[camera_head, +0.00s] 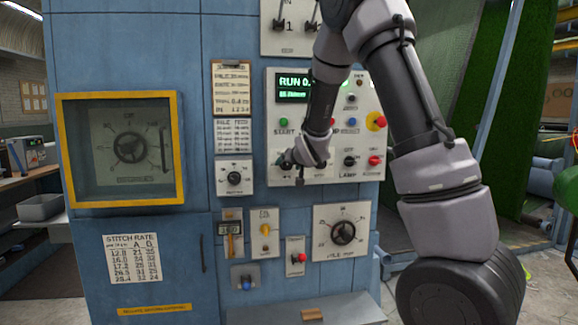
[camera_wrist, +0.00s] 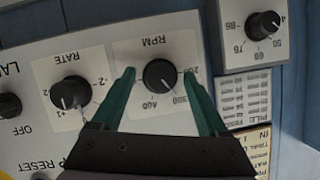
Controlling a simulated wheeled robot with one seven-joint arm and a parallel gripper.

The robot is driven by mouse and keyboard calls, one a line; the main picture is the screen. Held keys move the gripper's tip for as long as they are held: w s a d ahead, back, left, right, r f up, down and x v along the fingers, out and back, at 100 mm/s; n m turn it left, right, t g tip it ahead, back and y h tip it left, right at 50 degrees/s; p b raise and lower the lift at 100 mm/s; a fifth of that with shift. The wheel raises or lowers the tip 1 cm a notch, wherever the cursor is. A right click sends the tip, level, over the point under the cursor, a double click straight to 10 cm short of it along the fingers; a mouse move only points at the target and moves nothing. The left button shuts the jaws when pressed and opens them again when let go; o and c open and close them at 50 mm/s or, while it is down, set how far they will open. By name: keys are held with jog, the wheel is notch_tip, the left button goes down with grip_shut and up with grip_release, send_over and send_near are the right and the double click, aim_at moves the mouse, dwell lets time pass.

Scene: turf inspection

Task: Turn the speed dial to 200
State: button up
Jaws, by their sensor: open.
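The speed dial is a black round knob marked RPM (camera_wrist: 160,75), seen upside down in the wrist view on a pale panel. Labels that look like 200, 300 and 400 show around it. I cannot tell clearly where its pointer stands. My gripper (camera_wrist: 159,78) is open, with one green finger on each side of the knob and gaps showing between. In the head view my gripper (camera_head: 300,165) is at the lower left of the control panel (camera_head: 340,95) and hides the dial.
A RATE knob (camera_wrist: 70,93) is close beside the dial in the wrist view. Another knob on its own plate (camera_wrist: 263,25) is at upper right.

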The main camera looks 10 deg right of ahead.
grip_shut()
jog(key=shift+a+n, duration=0.15)
jog(key=shift+n, duration=0.15)
jog(key=n+h, duration=0.2)
jog(key=n, duration=0.1)
jog(key=shift+a+h, duration=0.2)
jog(key=shift+h, duration=0.1)
jog(key=shift+a+n+h, duration=0.1)
jog(key=shift+n+h, duration=0.7)
jog(key=shift+n, duration=0.4)
jog(key=shift+n+t+h, duration=0.3)
jog(key=shift+n+h, duration=0.3)
jog(key=shift+n, duration=0.4)
